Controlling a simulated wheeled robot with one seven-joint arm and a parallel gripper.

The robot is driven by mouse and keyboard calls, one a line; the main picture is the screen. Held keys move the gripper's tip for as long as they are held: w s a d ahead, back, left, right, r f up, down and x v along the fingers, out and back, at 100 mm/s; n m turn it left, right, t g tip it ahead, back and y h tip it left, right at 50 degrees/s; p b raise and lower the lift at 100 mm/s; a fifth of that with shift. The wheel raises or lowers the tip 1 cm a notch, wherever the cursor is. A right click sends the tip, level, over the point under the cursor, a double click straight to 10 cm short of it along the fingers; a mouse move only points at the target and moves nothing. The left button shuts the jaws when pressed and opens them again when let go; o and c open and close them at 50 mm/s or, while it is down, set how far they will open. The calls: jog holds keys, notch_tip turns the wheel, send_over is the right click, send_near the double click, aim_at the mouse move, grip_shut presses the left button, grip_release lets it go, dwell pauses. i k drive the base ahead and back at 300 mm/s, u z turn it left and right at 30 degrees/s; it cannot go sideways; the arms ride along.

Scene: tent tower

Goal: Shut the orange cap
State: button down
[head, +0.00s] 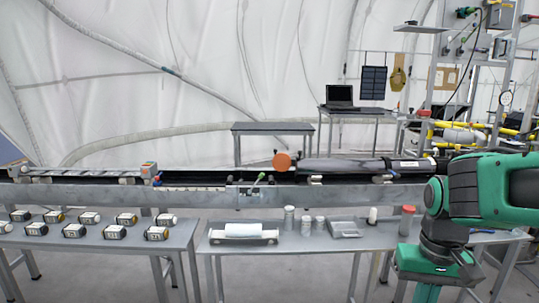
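The orange cap (281,161) is a round disc at the left end of a long dark tube (345,166). The tube lies along the rail behind the front tables. The cap's flat face is turned toward me, and it seems swung out to the side of the tube's end; the hinge is too small to make out. My green and black arm comes in from the right edge and bends down past the right table. My gripper is out of the picture, and nothing of mine touches the cap.
A long grey rail (110,194) crosses the scene. The left table (100,250) holds several small dark boxes. The right table (300,243) holds a white roll (244,230), grey cylinders, a tray (345,229) and a red-lidded jar (407,217). A green-tipped lever (259,178) stands near the cap.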

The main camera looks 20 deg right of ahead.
aim_at(282, 162)
jog(key=u, duration=0.1)
jog(key=i, duration=1)
jog(key=z, duration=0.1)
